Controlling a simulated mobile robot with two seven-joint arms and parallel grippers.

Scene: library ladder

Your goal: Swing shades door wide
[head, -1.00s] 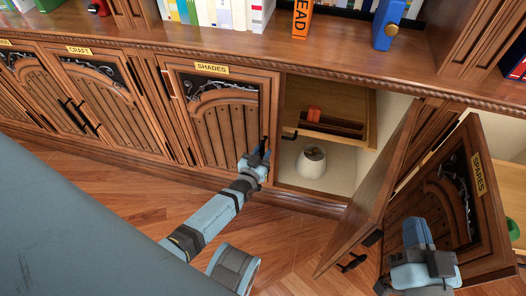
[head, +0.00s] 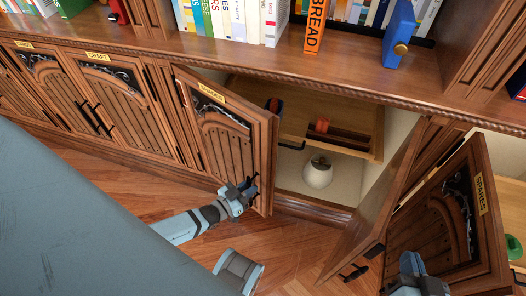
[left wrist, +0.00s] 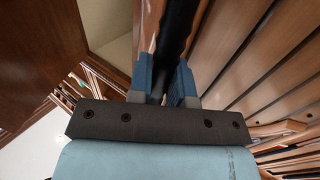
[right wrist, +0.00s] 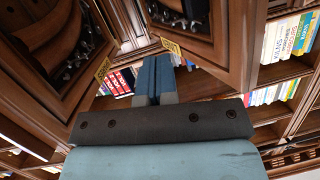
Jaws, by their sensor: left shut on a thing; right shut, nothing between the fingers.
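The shades door (head: 230,145), brown wood with a yellow label and a dark scrollwork panel, stands partly open in the head view, its right edge swung out from the cabinet. My left gripper (head: 250,190) is shut on its dark handle near the door's lower right edge. In the left wrist view the black handle (left wrist: 180,30) runs between the two blue fingers (left wrist: 162,85). My right gripper (head: 408,264) is low at the right, in front of the open spares door (head: 445,215). In the right wrist view its fingers (right wrist: 154,78) are together with nothing between them.
The opened cabinet has a wooden shelf or drawer (head: 345,118) with a red item (head: 322,126) and a white lampshade-like object (head: 318,172) below. Another open door (head: 370,205) stands right of the opening. The craft doors (head: 105,95) are shut. Wooden floor lies in front.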

